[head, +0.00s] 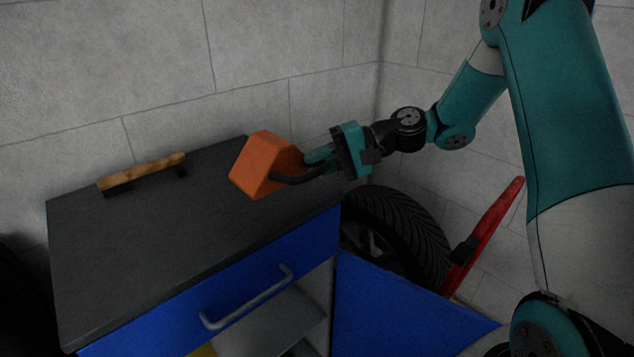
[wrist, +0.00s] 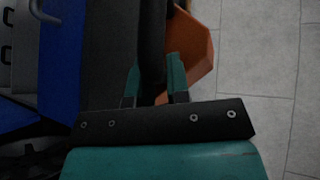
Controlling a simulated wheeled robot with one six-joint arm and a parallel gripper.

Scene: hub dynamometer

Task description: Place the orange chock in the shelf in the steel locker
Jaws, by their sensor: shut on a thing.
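The orange chock (head: 262,163) is a wedge-like block held in the air at the right rear of the dark cabinet top. In the wrist view the chock (wrist: 198,58) shows partly behind and right of my gripper's teal fingers (wrist: 153,80). The steel locker seems to be the blue cabinet (head: 225,312) with a drawer and handle. Below the drawer a grey shelf surface (head: 262,325) shows in an opening; most of its inside is hidden.
A blue panel (head: 390,310), seemingly the open door, stands right of the opening. A wooden-handled brush-like tool (head: 142,172) lies at the back left of the dark top (head: 165,235). A tyre (head: 405,235) and a red bar (head: 492,232) stand to the right. Walls close in behind.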

